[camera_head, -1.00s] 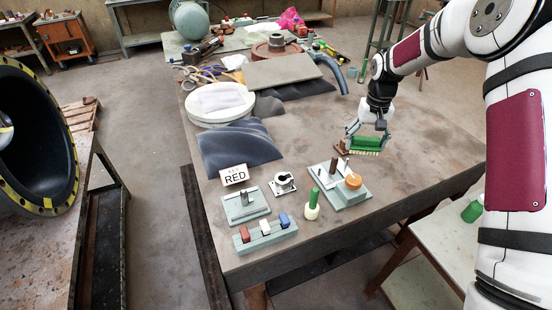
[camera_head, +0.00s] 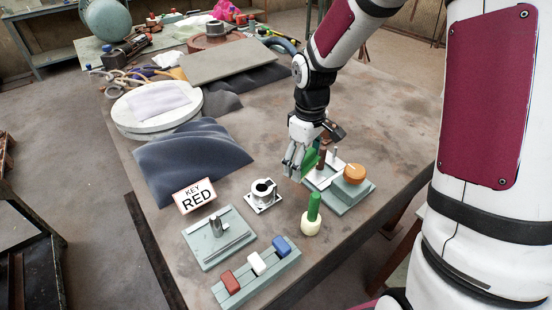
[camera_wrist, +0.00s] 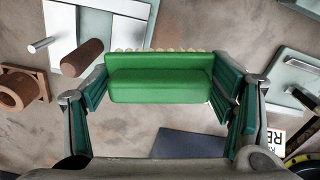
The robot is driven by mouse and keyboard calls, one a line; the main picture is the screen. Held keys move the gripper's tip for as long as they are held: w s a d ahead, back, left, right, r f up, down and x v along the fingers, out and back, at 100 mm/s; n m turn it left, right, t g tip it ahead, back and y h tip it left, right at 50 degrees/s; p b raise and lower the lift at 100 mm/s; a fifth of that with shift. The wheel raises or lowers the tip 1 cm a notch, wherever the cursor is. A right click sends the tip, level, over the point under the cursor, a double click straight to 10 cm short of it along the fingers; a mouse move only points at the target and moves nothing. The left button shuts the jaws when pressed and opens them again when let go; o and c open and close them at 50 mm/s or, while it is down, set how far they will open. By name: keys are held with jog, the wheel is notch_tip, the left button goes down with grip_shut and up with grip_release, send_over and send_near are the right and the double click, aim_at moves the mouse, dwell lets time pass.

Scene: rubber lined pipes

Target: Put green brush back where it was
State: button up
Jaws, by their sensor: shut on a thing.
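The green brush (camera_wrist: 160,78) spans between the two fingers of my gripper (camera_wrist: 165,88) in the wrist view, with a row of pale bristles along its far edge. My gripper is shut on it.
A board with a metal pin (camera_head: 212,240) and a rack with red, white and blue blocks (camera_head: 280,272) are in front. Bare tabletop lies at right.

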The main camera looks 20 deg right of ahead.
jog(key=shift+s+d+f+n+b, duration=0.1)
jog(key=shift+s+f+n+b, duration=0.15)
jog(key=shift+f+n+b, duration=0.25)
jog(key=shift+s+d+f+n+b, duration=0.1)
jog(key=shift+s+f+n+b, duration=0.2)
jog(key=shift+f, duration=0.25)
send_over(281, 155)
jog(key=shift+f+b, duration=0.3)
jog(key=shift+f, duration=2.2)
jog(key=shift+f, duration=0.1)
jog(key=o, duration=1.2)
jog(key=shift+f, duration=0.1)
